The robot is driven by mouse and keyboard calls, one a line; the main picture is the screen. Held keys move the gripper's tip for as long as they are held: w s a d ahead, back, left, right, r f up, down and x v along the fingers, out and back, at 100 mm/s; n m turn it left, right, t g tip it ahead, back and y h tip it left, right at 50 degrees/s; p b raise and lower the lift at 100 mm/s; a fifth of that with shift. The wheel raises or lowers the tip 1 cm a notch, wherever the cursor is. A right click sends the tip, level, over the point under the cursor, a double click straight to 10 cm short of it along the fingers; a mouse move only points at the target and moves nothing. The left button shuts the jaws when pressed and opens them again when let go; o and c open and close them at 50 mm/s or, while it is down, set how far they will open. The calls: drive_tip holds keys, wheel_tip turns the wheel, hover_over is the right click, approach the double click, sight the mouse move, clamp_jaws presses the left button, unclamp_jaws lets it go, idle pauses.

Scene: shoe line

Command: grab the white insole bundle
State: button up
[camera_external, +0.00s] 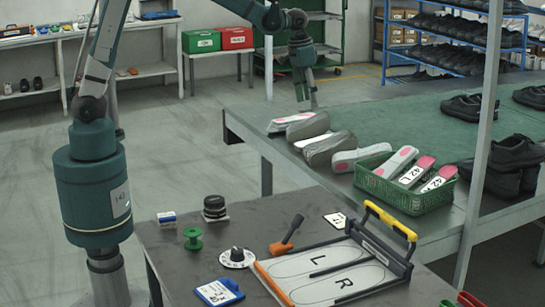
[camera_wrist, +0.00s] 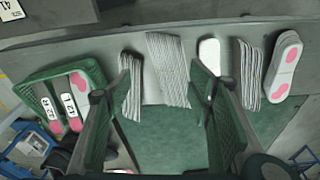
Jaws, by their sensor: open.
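Several insole bundles lie in a row on the table. A white insole bundle with pink patches (camera_external: 360,157) lies beside the green crate in the external view. Grey layered bundles (camera_external: 328,148) lie farther back, and another pale bundle with pink (camera_external: 292,121) is at the far end. The wrist view shows a plain white-topped piece (camera_wrist: 209,66), striped layered bundles (camera_wrist: 168,70) and a white bundle with pink pads (camera_wrist: 285,66) at right. I cannot tell which is meant. My gripper (camera_external: 308,103) is open and empty, above the bundles; its spread fingers (camera_wrist: 158,76) partly hide them.
The green crate (camera_external: 420,206) holds labelled white and pink insoles; it is at left in the wrist view (camera_wrist: 93,72). Black shoes (camera_external: 475,107) stand on the green mat (camera_external: 405,118). A metal post (camera_external: 486,110) rises at right. The front table (camera_external: 190,260) carries a fixture and tools.

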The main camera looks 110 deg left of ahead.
drive_tip(key=a+f+n, duration=0.1)
drive_tip(key=a+f, duration=0.4)
drive_tip(key=a, duration=0.1)
drive_tip(key=a+f+n+g+p, duration=0.1)
drive_tip(key=a+f, duration=0.4)
drive_tip(key=a, duration=0.2)
drive_tip(key=s+a+f+h, duration=0.1)
drive_tip(key=a+f, duration=0.4)
drive_tip(key=a, duration=0.2)
drive_tip(key=shift+a+n+g, duration=0.25)
drive_tip(key=shift+n+g, duration=0.05)
drive_tip(key=shift+n, duration=0.1)
drive_tip(key=shift+f, duration=1.25)
drive_tip(key=shift+w+f+b, duration=0.15)
drive_tip(key=shift+f+b, duration=0.25)
drive_tip(key=shift+f, duration=0.9)
drive_tip(key=shift+w+f+b, duration=0.1)
drive_tip(key=shift+f+b, duration=0.25)
drive_tip(key=shift+f, duration=0.95)
